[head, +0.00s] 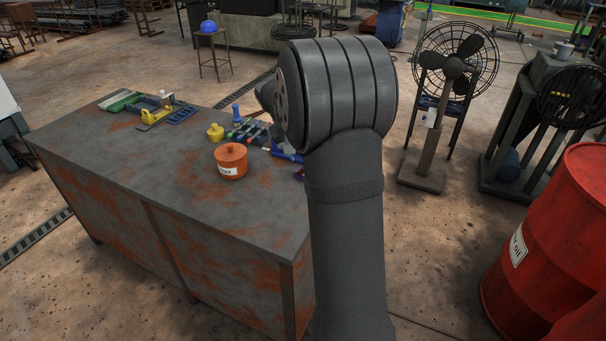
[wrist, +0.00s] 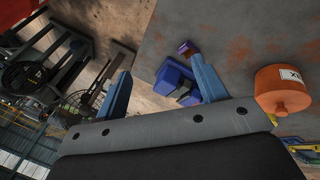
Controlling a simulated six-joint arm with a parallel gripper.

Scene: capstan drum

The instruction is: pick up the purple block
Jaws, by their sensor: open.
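The purple block (wrist: 187,48) is small and lies on the grey, rust-stained table top near its edge in the wrist view. In the head view only a dark purple bit (head: 299,174) shows at the edge of my arm, which hides the rest. My gripper (wrist: 161,64) has its two blue fingers spread apart with nothing held between them. The block appears just past the tip of the right finger in the wrist view. My gripper is hidden behind my arm in the head view.
A blue object (wrist: 172,78) is close to the purple block, partly behind the right finger. An orange lidded pot (head: 231,161) stands on the table (head: 100,160). A yellow pot (head: 215,132) and several tools lie farther back. The table's near left top is clear.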

